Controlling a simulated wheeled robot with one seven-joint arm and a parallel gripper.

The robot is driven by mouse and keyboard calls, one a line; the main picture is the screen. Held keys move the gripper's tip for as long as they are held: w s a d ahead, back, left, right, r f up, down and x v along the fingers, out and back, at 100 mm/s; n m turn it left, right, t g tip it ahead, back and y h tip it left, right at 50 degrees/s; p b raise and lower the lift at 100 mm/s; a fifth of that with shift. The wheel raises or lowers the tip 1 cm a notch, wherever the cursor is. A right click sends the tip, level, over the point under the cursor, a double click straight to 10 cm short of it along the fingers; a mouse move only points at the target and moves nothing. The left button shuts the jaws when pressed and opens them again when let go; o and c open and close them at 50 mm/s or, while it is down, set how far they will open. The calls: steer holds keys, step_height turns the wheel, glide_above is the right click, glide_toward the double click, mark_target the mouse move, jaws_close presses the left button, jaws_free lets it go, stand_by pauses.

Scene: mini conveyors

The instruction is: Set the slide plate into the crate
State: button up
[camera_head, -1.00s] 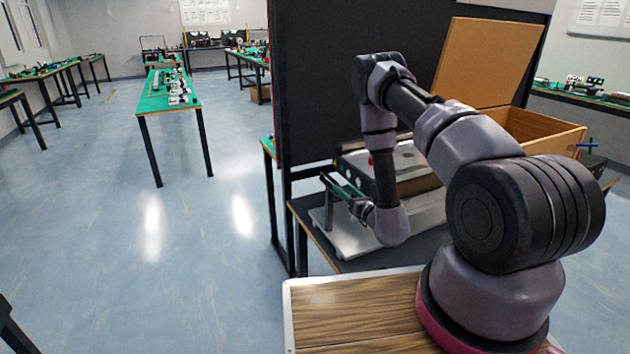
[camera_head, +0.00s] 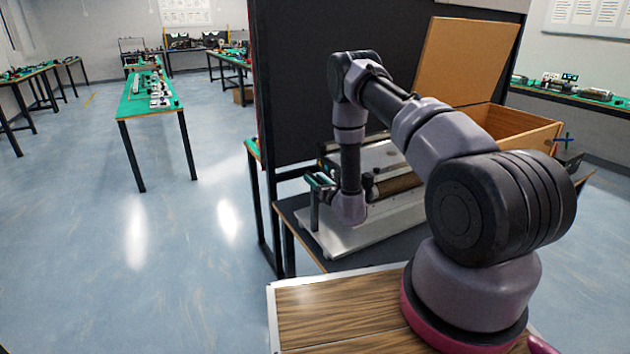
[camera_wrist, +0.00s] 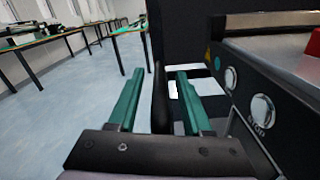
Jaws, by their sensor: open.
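The crate (camera_head: 525,144) is a tan open-topped box at the back right, with a tall tan panel standing up behind it. I cannot tell for sure which part is the slide plate. My gripper (camera_head: 318,182) is beside the left end of the conveyor machine, with its fingers apart. In the wrist view, my gripper (camera_wrist: 160,92) shows two green fingers with a dark upright bar between or behind them. I cannot tell whether they touch it.
A large black panel (camera_head: 300,90) rises behind. The floor to the left is open.

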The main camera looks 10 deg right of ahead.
jaws_close()
steer(key=shift+a, duration=0.1)
stand_by(1.3)
